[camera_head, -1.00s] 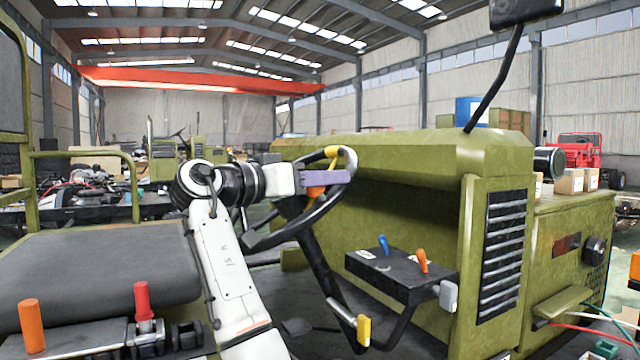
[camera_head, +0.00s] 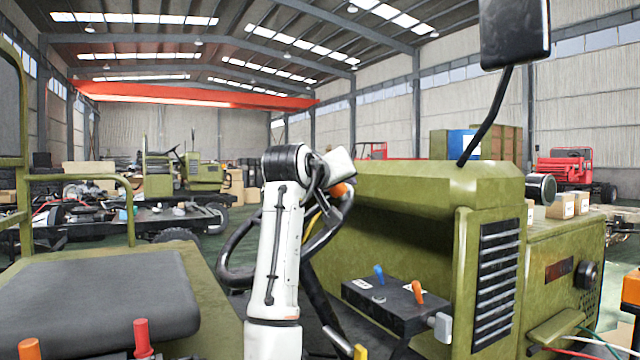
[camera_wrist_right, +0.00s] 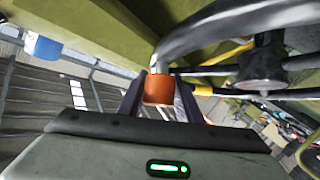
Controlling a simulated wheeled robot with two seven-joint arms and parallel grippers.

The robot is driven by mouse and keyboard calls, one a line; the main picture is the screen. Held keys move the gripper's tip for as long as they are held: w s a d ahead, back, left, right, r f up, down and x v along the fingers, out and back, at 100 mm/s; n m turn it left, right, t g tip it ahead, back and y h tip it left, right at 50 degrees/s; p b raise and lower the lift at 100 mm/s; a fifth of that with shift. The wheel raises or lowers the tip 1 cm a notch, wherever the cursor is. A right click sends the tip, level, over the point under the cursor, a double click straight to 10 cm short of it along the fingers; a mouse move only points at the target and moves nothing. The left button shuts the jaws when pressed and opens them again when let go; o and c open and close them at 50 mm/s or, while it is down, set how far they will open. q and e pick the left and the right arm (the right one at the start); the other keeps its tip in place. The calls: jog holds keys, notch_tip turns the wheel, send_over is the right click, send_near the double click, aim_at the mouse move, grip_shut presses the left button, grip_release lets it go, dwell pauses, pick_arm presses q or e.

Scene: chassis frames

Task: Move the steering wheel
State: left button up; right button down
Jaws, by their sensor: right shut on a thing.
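The black steering wheel (camera_head: 227,272) stands on its column in the cab, partly hidden behind my right arm in the head view. Its rim (camera_wrist_right: 230,24) and hub cross the top of the right wrist view. An orange knob (camera_head: 339,189) sits on the rim and also shows in the wrist view (camera_wrist_right: 158,90). My right gripper (camera_wrist_right: 158,98) has its dark purple fingers on both sides of the knob and is shut on it. In the head view my right gripper's fingers are mostly hidden behind its pale body. My left gripper is not in view.
A black control box (camera_head: 385,303) with blue and orange levers stands right of the column. The green hood (camera_head: 430,185) lies just beyond the wheel. A dark seat (camera_head: 95,300) is at left, with red and orange levers in front. A mirror (camera_head: 514,30) hangs upper right.

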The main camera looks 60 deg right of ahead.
jog(key=shift+s+d+r, duration=0.25)
jog(key=shift+r, duration=0.1)
jog(key=c, duration=1.4)
grip_release()
jog(key=shift+d+f, duration=0.1)
jog(key=shift+w+f, duration=0.1)
jog(key=shift+w, duration=0.05)
jog(key=b+v, duration=0.2)
jog(key=v, duration=0.7)
jog(key=shift+s+a, duration=0.25)
jog(key=shift+a, duration=0.45)
